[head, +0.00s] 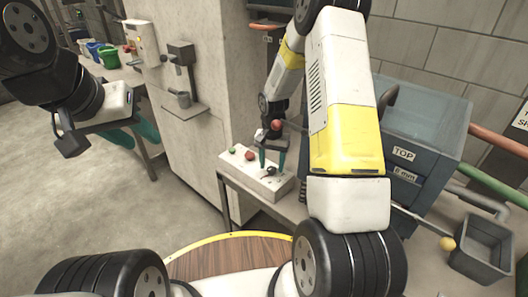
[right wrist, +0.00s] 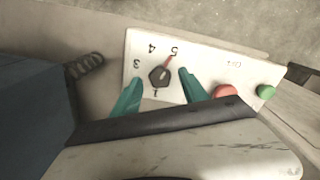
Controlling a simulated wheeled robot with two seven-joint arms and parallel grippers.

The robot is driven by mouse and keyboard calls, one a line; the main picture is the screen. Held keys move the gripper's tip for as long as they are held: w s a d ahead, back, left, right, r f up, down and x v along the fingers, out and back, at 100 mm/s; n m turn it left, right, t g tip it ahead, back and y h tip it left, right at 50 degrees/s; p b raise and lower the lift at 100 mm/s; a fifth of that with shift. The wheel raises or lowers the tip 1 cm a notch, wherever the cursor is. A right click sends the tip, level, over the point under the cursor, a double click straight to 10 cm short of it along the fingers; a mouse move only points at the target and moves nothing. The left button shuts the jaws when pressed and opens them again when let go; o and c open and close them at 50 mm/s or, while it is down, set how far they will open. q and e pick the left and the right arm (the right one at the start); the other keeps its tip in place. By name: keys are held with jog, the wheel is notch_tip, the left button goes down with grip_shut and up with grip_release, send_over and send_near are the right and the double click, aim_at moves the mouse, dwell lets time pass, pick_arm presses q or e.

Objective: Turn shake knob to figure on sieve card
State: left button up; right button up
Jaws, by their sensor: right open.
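The shake knob (right wrist: 160,75) is black with a red pointer, on a white control panel (right wrist: 205,55). In the right wrist view its pointer aims up and slightly right, at the figure 5; figures 4, 3 and 1 show around it, upside down. My right gripper (right wrist: 161,82) is open, with one teal finger on each side of the knob; I cannot tell whether they touch it. In the head view my right gripper (head: 272,160) is over the panel box (head: 245,175). My left gripper (head: 134,136) is open and empty at the left. A partly cut-off card (head: 521,118) is at the right edge.
A red button (right wrist: 224,91) and a green button (right wrist: 266,91) sit beside the knob. A blue machine (head: 425,130) labelled "TOP" and "6 mm" stands right of the panel. A concrete pillar (head: 185,150) stands behind.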

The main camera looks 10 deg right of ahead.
jog(key=shift+f, duration=0.45)
grip_shut()
